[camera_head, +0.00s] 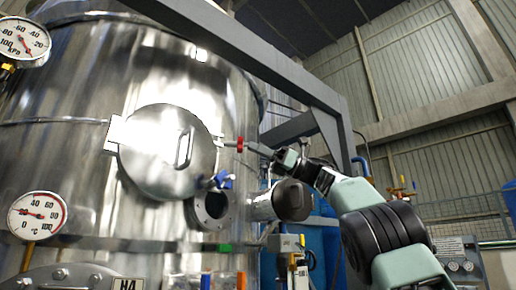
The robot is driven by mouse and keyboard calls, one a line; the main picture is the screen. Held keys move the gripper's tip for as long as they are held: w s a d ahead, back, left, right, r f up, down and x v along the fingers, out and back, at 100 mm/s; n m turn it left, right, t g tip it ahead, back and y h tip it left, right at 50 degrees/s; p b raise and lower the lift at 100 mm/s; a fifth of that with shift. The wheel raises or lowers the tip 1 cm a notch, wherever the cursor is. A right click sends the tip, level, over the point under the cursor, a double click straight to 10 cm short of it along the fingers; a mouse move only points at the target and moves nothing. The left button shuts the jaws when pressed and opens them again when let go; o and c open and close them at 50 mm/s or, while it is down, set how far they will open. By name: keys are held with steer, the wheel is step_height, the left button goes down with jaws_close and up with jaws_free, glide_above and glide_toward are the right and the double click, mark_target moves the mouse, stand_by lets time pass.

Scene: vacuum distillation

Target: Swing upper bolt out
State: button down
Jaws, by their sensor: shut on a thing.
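The round steel hatch (165,150) with a bar handle (183,150) lies against the large metal vessel (80,90). The upper bolt has a red part (240,144) and sticks out to the right of the hatch's upper right edge. My gripper (248,147) reaches in from the right and is shut on the outer end of the upper bolt. The fingertips are small in view, so the exact grip is hard to see. A blue-ended part (221,180), which looks like a lower bolt, sits at the hatch's lower right edge.
An open flanged port (211,205) and a capped pipe stub (291,200) lie below my gripper. A grey steel beam (250,55) runs overhead. Gauges (36,215) are at the left. Blue tanks (323,235) stand behind my arm.

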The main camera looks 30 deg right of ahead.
stand_by(0.4)
steer(key=c, duration=1.5)
jaws_free()
steer(key=b+v, duration=0.5)
steer(key=v, duration=1.2)
steer(key=shift+d, duration=0.25)
